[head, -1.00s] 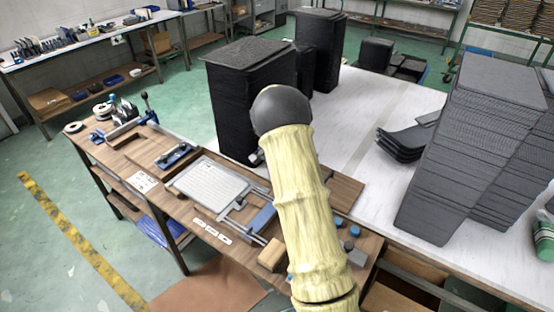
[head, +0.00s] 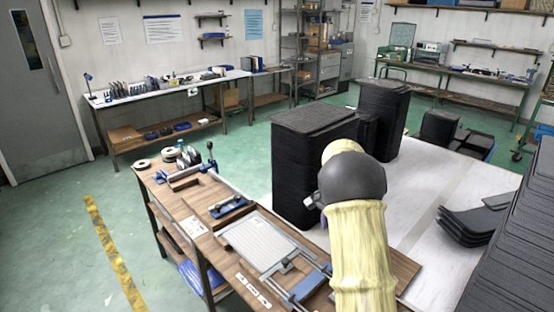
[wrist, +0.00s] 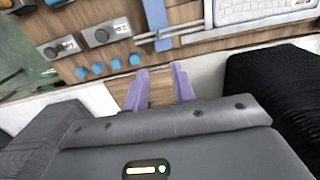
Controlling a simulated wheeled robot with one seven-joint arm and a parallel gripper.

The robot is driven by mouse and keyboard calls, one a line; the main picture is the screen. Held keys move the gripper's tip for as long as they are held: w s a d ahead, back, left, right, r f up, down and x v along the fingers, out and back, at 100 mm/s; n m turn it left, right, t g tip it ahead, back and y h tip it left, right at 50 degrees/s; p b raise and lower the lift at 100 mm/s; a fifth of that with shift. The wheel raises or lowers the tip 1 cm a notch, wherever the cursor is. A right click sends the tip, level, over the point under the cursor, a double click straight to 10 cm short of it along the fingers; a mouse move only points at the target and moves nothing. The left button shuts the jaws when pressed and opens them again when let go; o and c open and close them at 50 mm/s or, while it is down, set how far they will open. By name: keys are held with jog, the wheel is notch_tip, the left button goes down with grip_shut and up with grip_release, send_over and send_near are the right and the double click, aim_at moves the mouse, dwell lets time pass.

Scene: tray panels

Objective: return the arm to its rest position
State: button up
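My arm, in a cream sleeve with a dark grey joint, rises in the lower right middle of the head view. My gripper (wrist: 160,88) shows in the wrist view as two purple fingers standing apart, with nothing held between them. Beyond the fingers are the wooden bench top and a strip of white table. In the head view the fingers are mostly hidden behind my arm.
Black tray stacks (head: 305,185) (head: 384,115) stand on the white table (head: 415,185) beside my arm. A tall grey stack (head: 520,240) is at right, near loose curved panels (head: 468,225). The wooden bench (head: 190,205) holds tools. Green floor (head: 105,210) is open at left.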

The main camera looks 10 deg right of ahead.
jog(key=s+a+r+n+t, duration=0.1)
jog(key=s+a+n, duration=0.2)
jog(key=s, duration=0.5)
jog(key=s+a+r+n+p, duration=0.1)
jog(key=s+a+n, duration=0.3)
jog(key=s, duration=0.5)
jog(key=s+a+r+n+t, duration=0.1)
jog(key=s+a+n, duration=0.3)
jog(key=s, duration=0.5)
jog(key=shift+a+r+t, duration=0.15)
jog(key=shift+a+t, duration=0.15)
jog(key=shift+a, duration=0.25)
